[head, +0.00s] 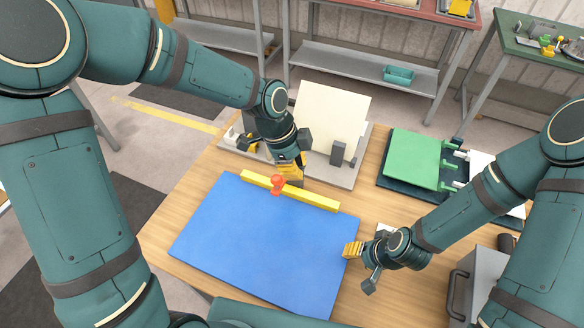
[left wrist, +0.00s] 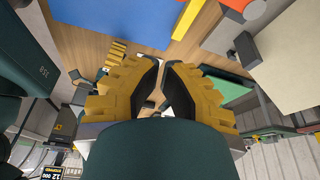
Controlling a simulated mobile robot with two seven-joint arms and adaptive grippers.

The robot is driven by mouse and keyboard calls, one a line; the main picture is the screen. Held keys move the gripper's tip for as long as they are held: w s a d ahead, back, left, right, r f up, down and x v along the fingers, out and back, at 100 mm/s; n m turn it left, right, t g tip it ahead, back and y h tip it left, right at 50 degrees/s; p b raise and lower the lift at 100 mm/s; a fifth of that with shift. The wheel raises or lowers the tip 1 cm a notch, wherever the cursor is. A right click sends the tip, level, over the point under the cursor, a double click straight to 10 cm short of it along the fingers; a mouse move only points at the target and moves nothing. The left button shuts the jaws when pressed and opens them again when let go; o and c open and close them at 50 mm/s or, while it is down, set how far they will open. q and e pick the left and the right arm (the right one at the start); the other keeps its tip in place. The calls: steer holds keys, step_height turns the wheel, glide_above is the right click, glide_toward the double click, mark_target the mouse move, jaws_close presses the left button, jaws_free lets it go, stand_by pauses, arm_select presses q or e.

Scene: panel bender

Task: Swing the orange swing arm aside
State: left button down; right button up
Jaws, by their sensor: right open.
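A small orange-red piece (head: 277,184), the only orange part I see that fits the swing arm, stands at the yellow bar (head: 310,196) on the far edge of the blue panel (head: 260,245). It also shows at the top edge of the left wrist view (left wrist: 238,4). My left gripper (head: 294,167) is just behind the bar, close to the orange piece and apart from it. Its fingers in the left wrist view (left wrist: 163,68) lean together with their tips near each other; nothing is clearly held. My right gripper (head: 353,249) is open and empty by the panel's right edge.
Behind the bar stand a cream upright plate (head: 332,112) and a dark grey block (head: 338,152). A green plate (head: 416,158) lies at the right of the wooden table (head: 190,192). A grey case (head: 480,285) stands at lower right. Shelves line the back.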

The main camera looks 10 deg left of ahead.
arm_select(q)
steer(key=x, duration=0.8)
arm_select(e)
steer(key=shift+f, duration=0.25)
steer(key=shift+r+p, duration=0.3)
steer(key=shift+r, duration=0.25)
arm_select(q)
steer(key=a, duration=0.4)
steer(key=shift+r, duration=0.4)
steer(key=shift+a, duration=0.2)
arm_select(e)
steer(key=shift+a, duration=0.15)
